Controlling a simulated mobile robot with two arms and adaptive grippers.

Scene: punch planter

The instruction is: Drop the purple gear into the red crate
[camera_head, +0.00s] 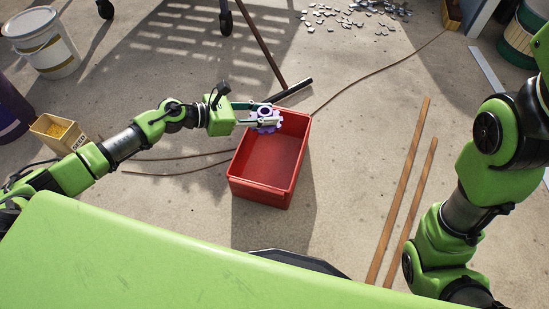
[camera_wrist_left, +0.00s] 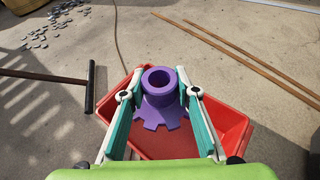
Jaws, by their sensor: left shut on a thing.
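The purple gear (camera_head: 265,121) is held between the fingers of my left gripper (camera_head: 262,118), over the far-left part of the red crate (camera_head: 262,191) in the head view. In the left wrist view the gear (camera_wrist_left: 160,98) has a round hub with a hole facing the camera and teeth below. The left gripper's fingers (camera_wrist_left: 160,100) press on both sides of its hub. The red crate (camera_wrist_left: 232,128) lies behind and below the gear, and its visible floor is empty. My right arm shows at the right of the head view, but its gripper is out of view.
A broom (camera_head: 262,45) lies just beyond the crate. Two wooden strips (camera_head: 405,185) lie to its right. A yellow box (camera_head: 58,133) and a white bucket (camera_head: 43,45) stand at the left. Scattered grey chips (camera_head: 350,17) lie at the back.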

